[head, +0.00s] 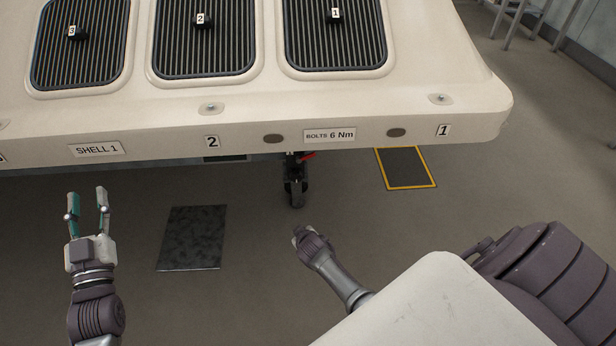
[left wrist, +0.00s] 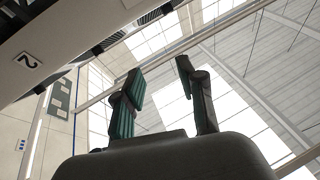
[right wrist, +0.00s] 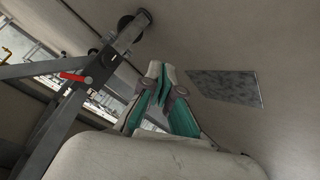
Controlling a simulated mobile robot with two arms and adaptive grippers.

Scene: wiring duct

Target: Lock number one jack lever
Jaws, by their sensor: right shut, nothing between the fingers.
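A red lever (head: 307,156) sits on the dark leg with a caster wheel (head: 295,192), under the front edge of the pale shell between the labels 2 and 1. In the right wrist view the red lever (right wrist: 75,77) sticks out from a grey metal frame (right wrist: 100,70), left of my right gripper (right wrist: 160,75). That gripper's teal fingers are together, empty and apart from the lever. Its fingers cannot be made out in the head view. My left gripper (head: 87,200) is open and empty, in front of the shell's edge; its spread fingers (left wrist: 160,85) show in the left wrist view.
The pale shell (head: 235,124) with ribbed panels overhangs the leg. A dark floor plate (head: 194,238) lies left of the leg. A yellow-bordered plate (head: 405,168) lies to its right. Grey floor is clear in front of the leg.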

